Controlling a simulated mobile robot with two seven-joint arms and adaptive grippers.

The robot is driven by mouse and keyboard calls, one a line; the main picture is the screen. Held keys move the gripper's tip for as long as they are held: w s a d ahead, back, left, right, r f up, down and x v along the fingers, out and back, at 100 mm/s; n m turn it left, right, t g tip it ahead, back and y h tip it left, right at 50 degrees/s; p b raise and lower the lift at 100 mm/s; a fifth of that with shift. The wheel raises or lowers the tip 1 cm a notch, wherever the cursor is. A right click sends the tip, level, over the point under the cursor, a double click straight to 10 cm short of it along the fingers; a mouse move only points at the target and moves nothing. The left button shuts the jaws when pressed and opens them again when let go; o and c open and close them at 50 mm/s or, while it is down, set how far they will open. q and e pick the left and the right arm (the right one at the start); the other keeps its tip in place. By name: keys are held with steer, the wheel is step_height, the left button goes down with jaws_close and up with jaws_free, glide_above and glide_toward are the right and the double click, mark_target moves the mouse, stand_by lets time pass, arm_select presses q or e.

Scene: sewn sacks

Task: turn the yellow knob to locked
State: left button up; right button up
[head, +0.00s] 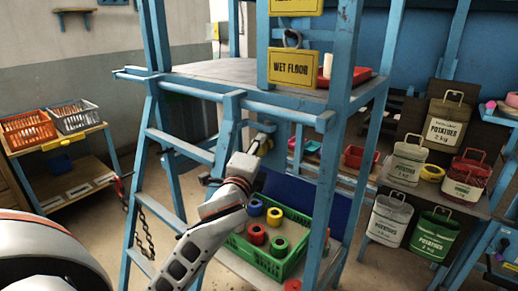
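My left gripper (262,142) is at the end of the white arm reaching up from the lower left. It is at a blue post of the blue metal frame (229,125), just below the frame's platform. A small yellowish patch shows at its fingertips, which may be the yellow knob; it is too small and too covered to be sure. I cannot tell whether the fingers are open or shut, or whether they touch it. No locked marking can be read. My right gripper is not in view.
A green crate (237,246) with coloured rolls sits low behind my arm. Potato sacks (449,121) stand on shelves at right. Orange (27,130) and white (75,116) baskets are at left.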

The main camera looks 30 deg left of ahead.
arm_select(q)
steer(key=o, duration=1.1)
steer(key=v, duration=0.7)
steer(key=shift+s, duration=0.3)
steer(key=d+f+n+g+h, duration=0.1)
steer(key=d+f+h, duration=0.1)
steer(key=f, duration=0.6)
steer(key=d+f+n+g+h, duration=0.1)
steer(key=d+f+h, duration=0.15)
steer(key=f, duration=0.55)
steer(key=s+d+f+n+g+h, duration=0.1)
steer(key=s+d+f+n, duration=0.1)
steer(key=s+f, duration=0.4)
steer(key=s+d+f+n+g+h, duration=0.1)
steer(key=s+f, duration=0.5)
steer(key=f, duration=0.9)
steer(key=s+d+f+n+g+h, duration=0.1)
steer(key=s+d+f+n+g, duration=0.2)
steer(key=f, duration=0.8)
steer(key=shift+s+d+f+n, duration=0.15)
steer(key=shift+s+d+n, duration=0.5)
steer(key=shift+s+n, duration=0.35)
steer(key=shift+s+d+f+n, duration=0.2)
steer(key=shift+s+d+n, duration=0.4)
steer(key=shift+s+n, duration=0.35)
